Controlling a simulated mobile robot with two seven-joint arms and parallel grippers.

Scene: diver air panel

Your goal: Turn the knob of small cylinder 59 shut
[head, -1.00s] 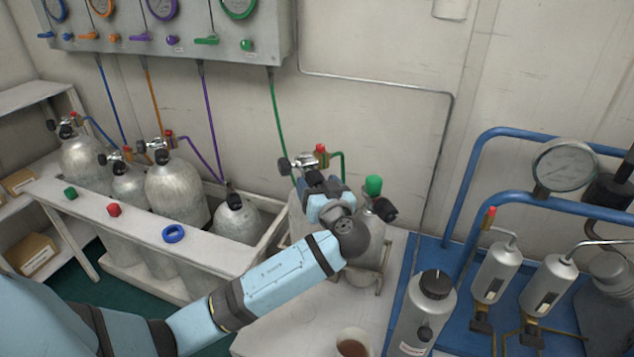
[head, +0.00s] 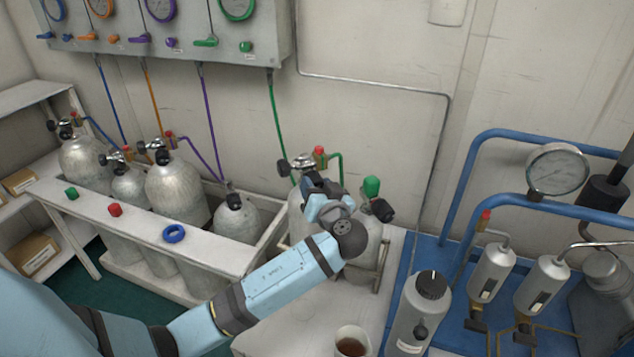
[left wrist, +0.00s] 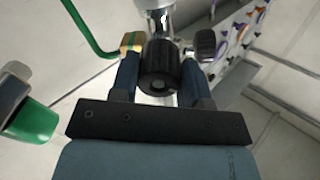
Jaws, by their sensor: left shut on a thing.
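My left gripper (head: 314,186) reaches to the valve of a grey cylinder (head: 298,212) with a green hose, standing right of the long rack. In the left wrist view its two fingers (left wrist: 160,82) are shut on a black ribbed knob (left wrist: 158,66), one on each side. A second dark knob (left wrist: 205,45) and a brass fitting with the green hose (left wrist: 88,28) show beside it. My gripper and forearm hide part of this cylinder in the head view. No number is readable, so I cannot confirm it is 59. My right gripper is not in view.
A cylinder with a green cap (head: 371,187) and a black knob (head: 383,210) stands close on the right. The long rack (head: 215,258) holds several cylinders at left. A cup (head: 351,342) and a grey bottle (head: 418,312) stand in front. Blue pipes (head: 540,206) are at right.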

